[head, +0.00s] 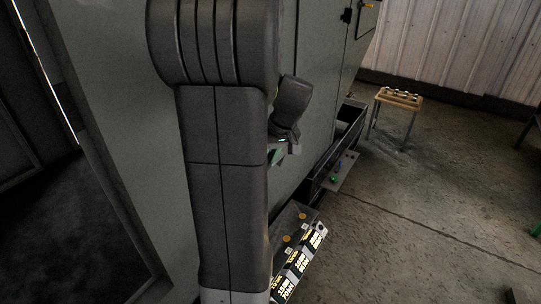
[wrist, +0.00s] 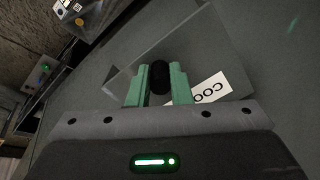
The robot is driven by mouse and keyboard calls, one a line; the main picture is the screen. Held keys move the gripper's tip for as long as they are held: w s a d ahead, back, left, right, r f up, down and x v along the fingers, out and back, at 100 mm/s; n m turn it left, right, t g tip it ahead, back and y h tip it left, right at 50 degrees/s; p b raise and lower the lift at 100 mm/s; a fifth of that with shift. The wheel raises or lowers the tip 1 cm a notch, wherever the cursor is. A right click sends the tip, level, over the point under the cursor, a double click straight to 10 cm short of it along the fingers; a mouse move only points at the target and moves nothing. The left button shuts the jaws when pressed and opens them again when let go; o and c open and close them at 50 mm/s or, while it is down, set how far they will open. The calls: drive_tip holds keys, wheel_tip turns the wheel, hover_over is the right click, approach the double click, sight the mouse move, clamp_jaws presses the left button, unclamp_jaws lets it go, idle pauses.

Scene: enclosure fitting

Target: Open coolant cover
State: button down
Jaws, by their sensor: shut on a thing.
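In the wrist view my gripper (wrist: 159,88) has its two green fingers shut on a dark rounded knob (wrist: 160,76). The knob is on a grey panel, the coolant cover (wrist: 192,42), which carries a white label (wrist: 212,88) reading "COO", the rest cut off by my gripper. The cover looks like a flat plate at an angle to the grey-green machine wall; I cannot tell how far it stands off the wall. In the head view my arm hides the cover, and only a little of my gripper (head: 279,152) shows beside the machine wall.
A box with bright labels (head: 300,262) stands low by the machine. Behind it are a dark trough (head: 350,125) and a small panel with coloured buttons (head: 342,172). A small wooden-topped table (head: 399,98) stands farther back.

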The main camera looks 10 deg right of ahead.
drive_tip(key=r, duration=0.1)
drive_tip(key=w+a+r+p, duration=0.1)
drive_tip(key=r, duration=0.2)
drive_tip(key=shift+w+a+r+p, duration=0.2)
drive_tip(key=shift+w+a+p, duration=0.05)
drive_tip(key=shift+w+p, duration=0.1)
drive_tip(key=shift+w+a+r+p, duration=0.35)
drive_tip(key=shift+w+a+r, duration=0.3)
drive_tip(key=shift+r, duration=0.2)
drive_tip(key=shift+a, duration=0.1)
drive_tip(key=c, duration=1.4)
unclamp_jaws()
drive_tip(key=shift+o, duration=0.4)
drive_tip(key=shift+w+a+f, duration=0.1)
drive_tip(key=shift+w+a, duration=0.05)
drive_tip(key=shift+a, duration=0.2)
drive_tip(key=shift+d, duration=0.1)
drive_tip(key=shift+d, duration=0.1)
